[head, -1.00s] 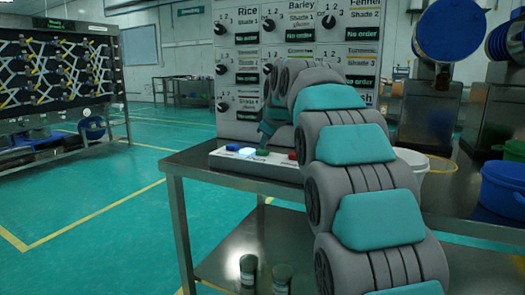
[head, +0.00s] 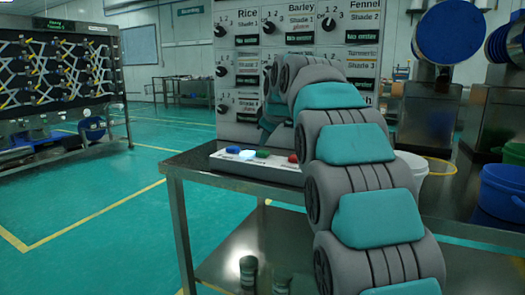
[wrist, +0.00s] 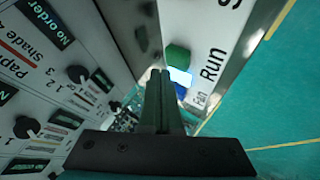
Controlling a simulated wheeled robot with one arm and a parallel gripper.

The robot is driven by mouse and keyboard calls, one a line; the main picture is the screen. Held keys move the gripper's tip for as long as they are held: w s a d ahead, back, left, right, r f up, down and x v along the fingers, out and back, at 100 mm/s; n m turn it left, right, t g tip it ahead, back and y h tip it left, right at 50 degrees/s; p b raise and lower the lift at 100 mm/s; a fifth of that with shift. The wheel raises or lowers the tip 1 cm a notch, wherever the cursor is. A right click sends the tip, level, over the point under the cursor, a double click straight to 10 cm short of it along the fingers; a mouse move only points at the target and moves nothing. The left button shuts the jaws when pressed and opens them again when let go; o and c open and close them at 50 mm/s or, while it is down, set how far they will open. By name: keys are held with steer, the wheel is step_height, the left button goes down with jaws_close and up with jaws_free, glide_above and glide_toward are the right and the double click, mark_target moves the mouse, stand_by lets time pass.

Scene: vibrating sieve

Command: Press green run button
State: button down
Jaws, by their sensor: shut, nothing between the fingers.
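The green button (head: 263,153) sits on a pale button box (head: 228,162) on the metal table, between a lit white patch and a red button (head: 293,157). In the wrist view the green button (wrist: 178,56) is raised beside the printed word Run (wrist: 212,65). My gripper (wrist: 160,74) is shut and empty; its fingertips appear just below and left of the green button there. In the head view my gripper (head: 268,131) shows partly, above and behind the box, apart from the green button. My arm hides the rest of it.
A blue button (head: 233,149) and the lit white patch (head: 247,155) are on the same box. A panel of knobs and labels (head: 240,72) stands close behind the table (head: 190,168). A white bucket (head: 412,170) is to the right of my arm.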

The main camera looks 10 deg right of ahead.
mark_target(265, 153)
steer(key=shift+r+p, duration=1.6)
steer(key=shift+r, duration=0.9)
steer(key=s+f+m+g, duration=0.3)
steer(key=s+f, duration=0.8)
steer(key=s, duration=0.7)
steer(key=s+f+m+g, duration=0.3)
steer(key=s+f, duration=0.7)
steer(key=s, duration=0.7)
steer(key=s+f+m+g+h, duration=0.1)
steer(key=s+f+m+g, duration=0.3)
steer(key=s+f, duration=0.7)
steer(key=s+g, duration=0.1)
steer(key=s, duration=0.6)
steer(key=shift+s+a+f, duration=0.2)
steer(key=shift+s+f, duration=0.15)
